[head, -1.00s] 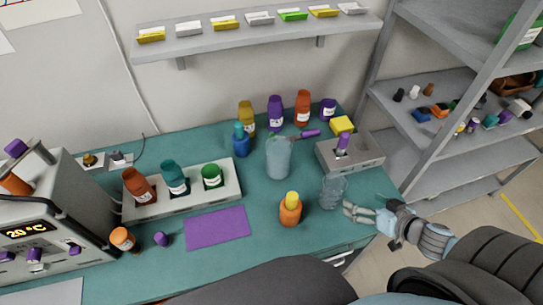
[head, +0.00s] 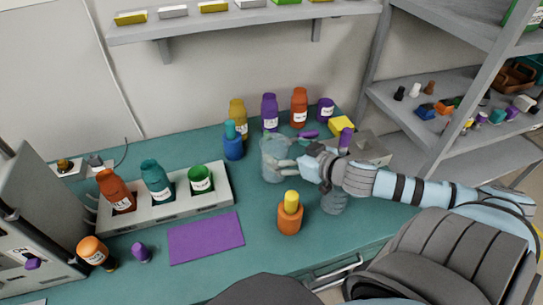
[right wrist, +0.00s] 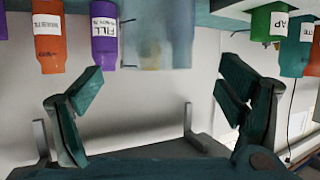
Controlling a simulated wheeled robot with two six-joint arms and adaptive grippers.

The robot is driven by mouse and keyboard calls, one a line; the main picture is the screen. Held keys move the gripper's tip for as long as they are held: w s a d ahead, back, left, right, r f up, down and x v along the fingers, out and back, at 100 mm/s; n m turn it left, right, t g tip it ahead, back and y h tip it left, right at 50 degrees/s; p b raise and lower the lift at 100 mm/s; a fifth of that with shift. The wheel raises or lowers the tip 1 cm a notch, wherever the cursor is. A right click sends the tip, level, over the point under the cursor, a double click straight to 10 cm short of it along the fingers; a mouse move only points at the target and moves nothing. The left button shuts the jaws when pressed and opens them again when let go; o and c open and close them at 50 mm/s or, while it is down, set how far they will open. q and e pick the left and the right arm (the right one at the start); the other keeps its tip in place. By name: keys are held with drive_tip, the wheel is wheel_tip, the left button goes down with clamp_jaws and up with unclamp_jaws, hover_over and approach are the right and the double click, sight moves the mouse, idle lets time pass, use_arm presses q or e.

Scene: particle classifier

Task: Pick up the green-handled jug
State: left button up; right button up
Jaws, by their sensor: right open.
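A clear jug (head: 273,148) stands upright in the middle of the teal bench. No green handle can be made out on it in the head view. My right gripper (head: 284,165) is open at the jug's right side, and its fingers overlap the lower part of the jug. Whether they touch it I cannot tell. In the right wrist view, which is upside down, the clear jug (right wrist: 163,35) hangs at the top between the spread fingers of the gripper (right wrist: 160,68). A second clear vessel (head: 335,202) is partly hidden below my right forearm. My left gripper is out of view.
An orange bottle with a yellow cap (head: 290,213) stands in front of the jug. A blue bottle (head: 233,146) is at its left, with purple (head: 269,113) and orange-red (head: 299,107) bottles behind. A grey rack (head: 373,150) is at right. A purple mat (head: 206,238) lies front left.

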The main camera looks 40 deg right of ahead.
sight(266, 143)
drive_tip(key=b+x, duration=0.6)
drive_tip(key=x, duration=0.1)
drive_tip(key=shift+w+d+f, duration=0.2)
drive_tip(key=shift+w, duration=0.2)
drive_tip(key=shift+s+r, duration=0.15)
drive_tip(key=c, duration=0.4)
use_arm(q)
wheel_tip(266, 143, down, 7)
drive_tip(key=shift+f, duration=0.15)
use_arm(e)
drive_tip(key=c, duration=1.7)
